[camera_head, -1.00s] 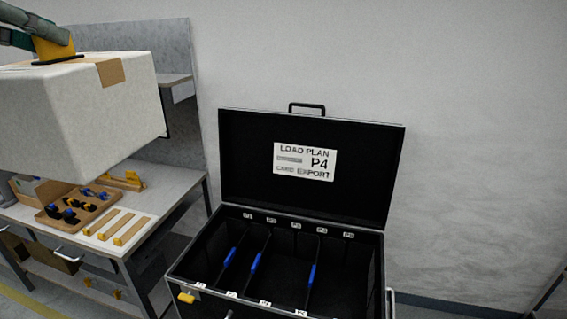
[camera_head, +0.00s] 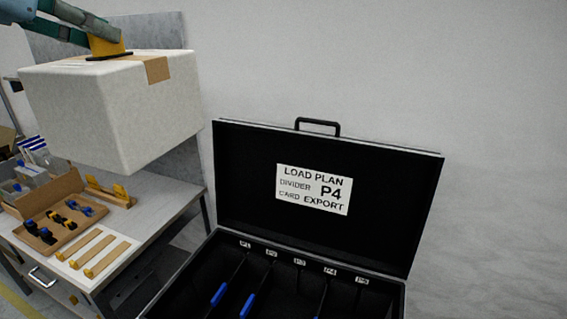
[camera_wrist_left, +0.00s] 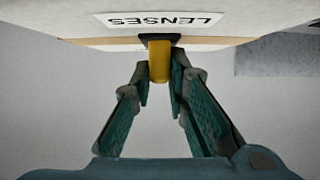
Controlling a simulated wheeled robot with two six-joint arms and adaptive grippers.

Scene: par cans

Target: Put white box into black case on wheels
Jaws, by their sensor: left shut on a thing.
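The white box (camera_head: 112,108) with brown tape hangs in the air at the upper left of the head view, above the workbench. My left gripper (camera_head: 108,46) is shut on the yellow handle on top of it. In the left wrist view, the gripper (camera_wrist_left: 158,75) has its fingers on the yellow handle (camera_wrist_left: 159,62), and the box (camera_wrist_left: 190,18) shows a label reading LENSES. The black case (camera_head: 250,180) stands open to the right of the box, its lid raised with a P4 load plan card (camera_head: 314,189). Its wheels are out of view. My right gripper is not in view.
Inside the case are upright dividers with blue edges (camera_head: 248,304) and slots labelled P1 to P5. The workbench (camera_head: 165,200) at left holds a brown tray (camera_head: 62,222) of small parts and yellow-ended strips (camera_head: 92,252). A plain wall is behind.

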